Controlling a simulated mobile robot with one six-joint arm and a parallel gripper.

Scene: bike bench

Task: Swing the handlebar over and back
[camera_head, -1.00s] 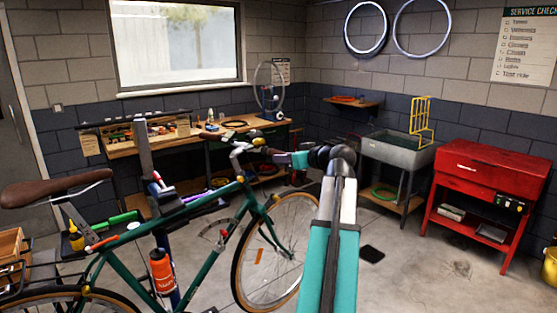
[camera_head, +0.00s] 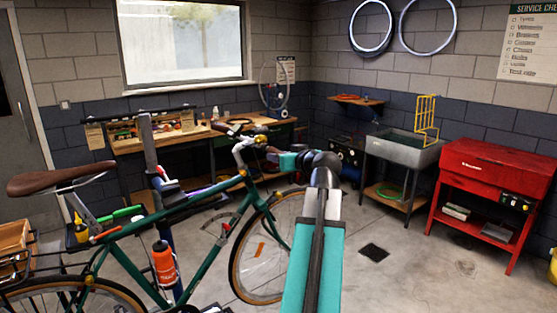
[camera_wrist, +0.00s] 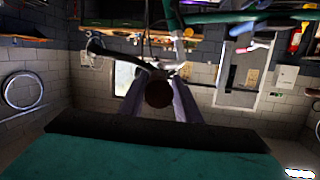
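The green bicycle (camera_head: 205,245) stands in the left half of the head view. Its handlebar (camera_head: 243,145) is at the top of the front end, and its right side is partly hidden by my gripper. My gripper (camera_head: 272,160) reaches in from the right at handlebar height. In the wrist view, which is upside down, the two pale fingers of my gripper (camera_wrist: 159,98) stand apart on either side of a dark round end, seemingly a handlebar grip (camera_wrist: 158,94). I cannot tell whether the fingers press on it.
A wooden workbench (camera_head: 180,140) stands behind the bicycle. A grey sink (camera_head: 400,152) and a red tool cabinet (camera_head: 500,170) are along the right side. The bicycle's brown saddle (camera_head: 60,180) is at far left. The floor at right is clear around a drain (camera_head: 374,253).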

